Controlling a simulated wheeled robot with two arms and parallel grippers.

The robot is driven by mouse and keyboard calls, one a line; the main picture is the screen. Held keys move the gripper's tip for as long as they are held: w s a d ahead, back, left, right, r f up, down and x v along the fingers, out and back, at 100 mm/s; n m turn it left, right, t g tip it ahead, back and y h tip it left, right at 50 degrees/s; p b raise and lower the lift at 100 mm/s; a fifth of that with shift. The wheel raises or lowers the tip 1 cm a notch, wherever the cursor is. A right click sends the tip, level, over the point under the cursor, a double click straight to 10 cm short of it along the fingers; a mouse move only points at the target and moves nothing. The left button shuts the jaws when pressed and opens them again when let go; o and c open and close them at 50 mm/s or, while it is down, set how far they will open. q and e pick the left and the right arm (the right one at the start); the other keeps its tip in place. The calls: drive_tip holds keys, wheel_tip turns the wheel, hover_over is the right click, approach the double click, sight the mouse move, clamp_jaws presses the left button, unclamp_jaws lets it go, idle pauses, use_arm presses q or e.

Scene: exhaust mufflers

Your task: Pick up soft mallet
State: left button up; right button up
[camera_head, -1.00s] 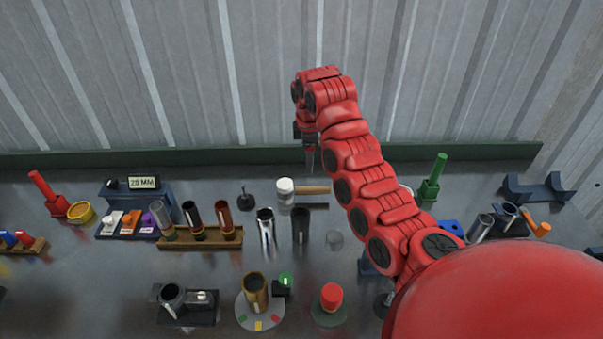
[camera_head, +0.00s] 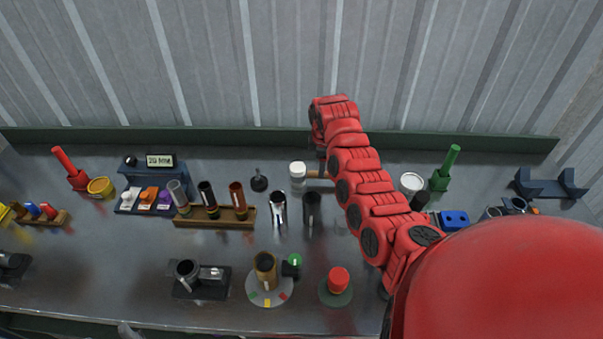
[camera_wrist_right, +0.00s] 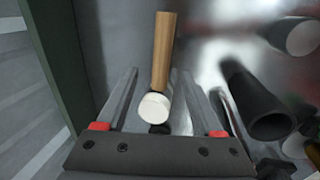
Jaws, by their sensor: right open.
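The soft mallet has a white head (camera_head: 298,171) and a light wooden handle (camera_head: 316,174), and it lies near the back of the bench. My right arm partly covers the handle's right end in the head view. My right gripper (camera_wrist_right: 157,74) is open and empty, pointing down over the mallet. In the right wrist view the white head (camera_wrist_right: 154,107) and wooden handle (camera_wrist_right: 163,50) show between the two fingers, with a gap on each side. In the head view the fingers are mostly hidden behind my red wrist. My left gripper is out of view.
A dark tube (camera_head: 312,212) and a chrome tube (camera_head: 279,209) stand just in front of the mallet. A small black object (camera_head: 259,180) is to its left. A wooden rack (camera_head: 215,217) with tubes stands further left. The green back ledge (camera_head: 230,142) runs behind.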

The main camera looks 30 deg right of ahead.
drive_tip(key=shift+f+p, duration=0.35)
drive_tip(key=shift+p, duration=0.05)
drive_tip(key=f, duration=0.2)
drive_tip(key=f+p, duration=0.1)
drive_tip(key=f, duration=0.1)
drive_tip(key=shift+w+d, duration=0.1)
drive_tip(key=shift+w, duration=0.2)
drive_tip(key=shift+w+d+f, duration=0.1)
drive_tip(key=shift+f, duration=0.25)
clamp_jaws()
